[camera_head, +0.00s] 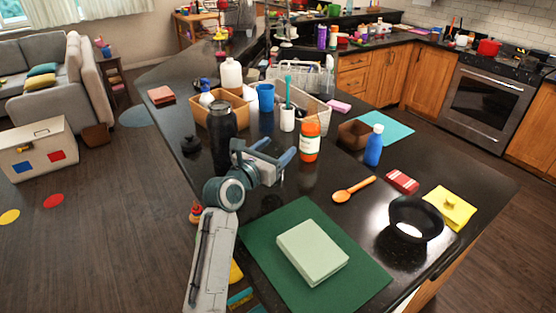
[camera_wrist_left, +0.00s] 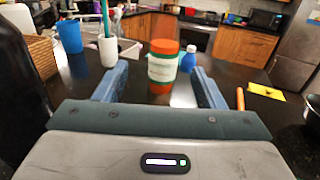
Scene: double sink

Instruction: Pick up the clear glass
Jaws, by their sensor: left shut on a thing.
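My left gripper (camera_head: 277,149) is low over the dark counter, its two blue fingers set wide apart. It also shows in the left wrist view (camera_wrist_left: 160,85). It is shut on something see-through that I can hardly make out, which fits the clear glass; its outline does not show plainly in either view. Beyond the fingertips stands an orange jar (camera_head: 310,141) with a white label, seen between the fingers in the left wrist view (camera_wrist_left: 162,66); neither finger touches it. My right gripper is not in view.
A tall black bottle (camera_head: 222,135) stands close left of the gripper. A white cup with a teal brush (camera_head: 287,119) and a blue cup (camera_head: 266,97) stand behind. A green mat (camera_head: 262,240) bears a pale box (camera_head: 312,252).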

